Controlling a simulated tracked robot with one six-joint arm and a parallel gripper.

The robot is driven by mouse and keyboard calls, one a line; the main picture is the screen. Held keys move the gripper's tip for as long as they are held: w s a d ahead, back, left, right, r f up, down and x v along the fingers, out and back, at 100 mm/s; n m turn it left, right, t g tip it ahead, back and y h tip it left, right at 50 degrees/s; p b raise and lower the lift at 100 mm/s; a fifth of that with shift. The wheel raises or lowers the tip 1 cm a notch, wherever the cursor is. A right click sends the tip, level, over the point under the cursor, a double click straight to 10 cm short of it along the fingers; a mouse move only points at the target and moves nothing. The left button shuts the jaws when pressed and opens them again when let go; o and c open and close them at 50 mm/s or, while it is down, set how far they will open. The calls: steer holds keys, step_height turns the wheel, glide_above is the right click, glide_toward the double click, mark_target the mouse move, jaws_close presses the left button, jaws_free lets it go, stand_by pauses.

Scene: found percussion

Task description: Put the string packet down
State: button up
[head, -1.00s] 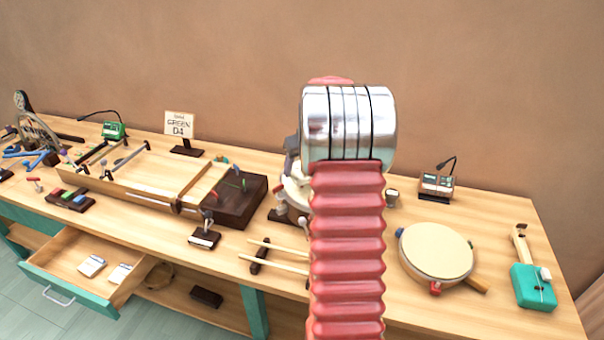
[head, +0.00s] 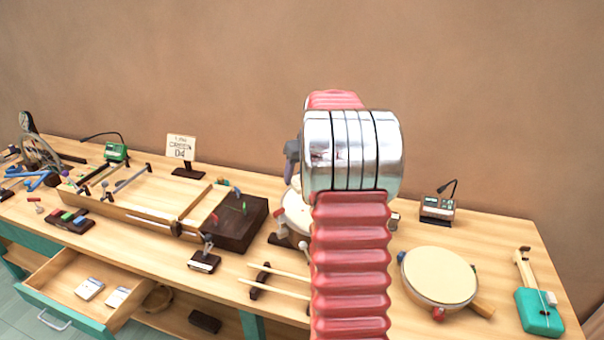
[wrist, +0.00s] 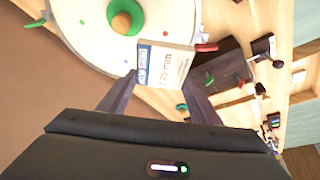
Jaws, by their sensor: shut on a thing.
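My gripper (wrist: 158,108) is shut on a string packet (wrist: 165,66), a small white and blue printed packet, in the wrist view. The packet is held between the two dark fingertips, with a round cream disc with a green and orange centre (wrist: 90,30) behind it. Whether the packet touches anything beneath it I cannot tell. In the head view my own red arm hides the gripper and the held packet. Two other white packets (head: 90,289) (head: 117,296) lie in the open drawer (head: 62,287) at the lower left.
A wooden bench (head: 345,325) carries a dark block (head: 240,222), a pair of beaters (head: 280,271), a round drum (head: 438,275), a teal instrument (head: 540,312) and a small device (head: 437,209). A sign (head: 181,147) stands at the back. Bare bench shows between drum and teal instrument.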

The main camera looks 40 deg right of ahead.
steer(key=a+f+n, duration=0.1)
steer(key=a+f, duration=0.2)
steer(key=a, duration=1.2)
steer(key=w+a+f+n+y, duration=0.1)
steer(key=a+f, duration=0.3)
steer(key=a, duration=1)
steer(key=w+a+f+n, duration=0.1)
steer(key=a+f, duration=0.3)
steer(key=a, duration=1.1)
steer(key=shift+w+a+n, duration=0.2)
steer(key=shift+a+n, duration=0.1)
steer(key=shift+a, duration=0.05)
steer(key=shift+s+f, duration=0.1)
